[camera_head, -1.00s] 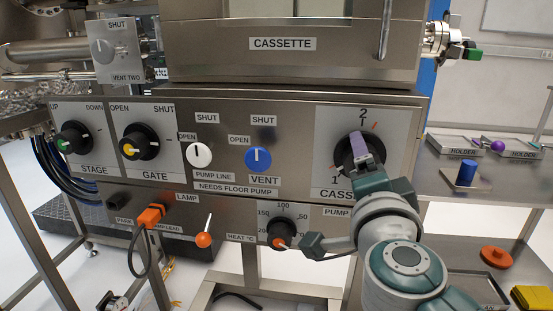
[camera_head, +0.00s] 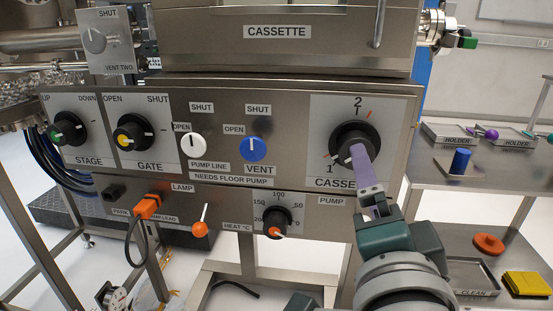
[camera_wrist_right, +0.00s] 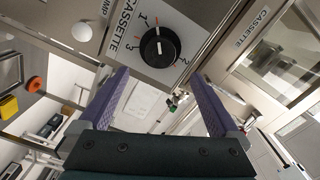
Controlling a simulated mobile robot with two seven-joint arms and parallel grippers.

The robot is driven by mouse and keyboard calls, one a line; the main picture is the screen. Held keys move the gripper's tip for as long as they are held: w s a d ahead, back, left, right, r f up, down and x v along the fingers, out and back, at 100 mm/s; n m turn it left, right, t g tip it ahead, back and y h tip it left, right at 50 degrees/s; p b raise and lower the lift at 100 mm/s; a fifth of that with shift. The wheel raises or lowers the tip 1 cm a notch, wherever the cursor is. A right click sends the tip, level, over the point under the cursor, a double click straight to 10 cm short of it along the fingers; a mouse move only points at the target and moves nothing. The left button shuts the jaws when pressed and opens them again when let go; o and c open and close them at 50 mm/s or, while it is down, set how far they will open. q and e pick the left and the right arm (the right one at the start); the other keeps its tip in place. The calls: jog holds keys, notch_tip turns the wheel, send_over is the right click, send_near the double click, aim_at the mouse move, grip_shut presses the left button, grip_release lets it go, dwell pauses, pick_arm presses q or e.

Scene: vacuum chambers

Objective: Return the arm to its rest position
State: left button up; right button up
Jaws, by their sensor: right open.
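My right arm comes in from the lower right of the head view. Its purple-fingered gripper (camera_head: 362,160) is in front of the black CASSETTE knob (camera_head: 348,136) and overlaps its lower right part. In the right wrist view the gripper (camera_wrist_right: 160,78) has its two fingers wide apart, with nothing between them. The knob (camera_wrist_right: 158,47) stands beyond the fingertips, apart from them, with its white line and the numbered orange marks around it visible. My left gripper is not in view.
The control panel (camera_head: 285,110) carries several other knobs and an orange-tipped lever (camera_head: 200,228) left of my arm. At right, a shelf holds a blue cylinder (camera_head: 461,160); an orange disc (camera_head: 488,244) and yellow block (camera_head: 527,283) lie lower. Open space lies in front of the panel.

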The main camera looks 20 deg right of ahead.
jog(key=shift+s+a, duration=0.1)
dwell(0.4)
jog(key=w+a+r+n+t+y+p, duration=0.2)
jog(key=a+r+n+t+y+p, duration=0.1)
jog(key=a+r+n+y, duration=0.25)
jog(key=s+a+r+n+g+y+p, duration=0.2)
jog(key=s+a+n+g+y+p, duration=0.25)
jog(key=a+n+y, duration=0.65)
jog(key=s+d+f+n+g+h+p, duration=0.3)
jog(key=s+d+n+g+h+p, duration=0.3)
jog(key=s+d+g, duration=0.65)
notch_tip(320, 180, up, 37)
jog(key=s+a+m+t+h+p, duration=0.1)
jog(key=s+t+p, duration=0.1)
jog(key=p, duration=3.5)
jog(key=shift+s, duration=0.35)
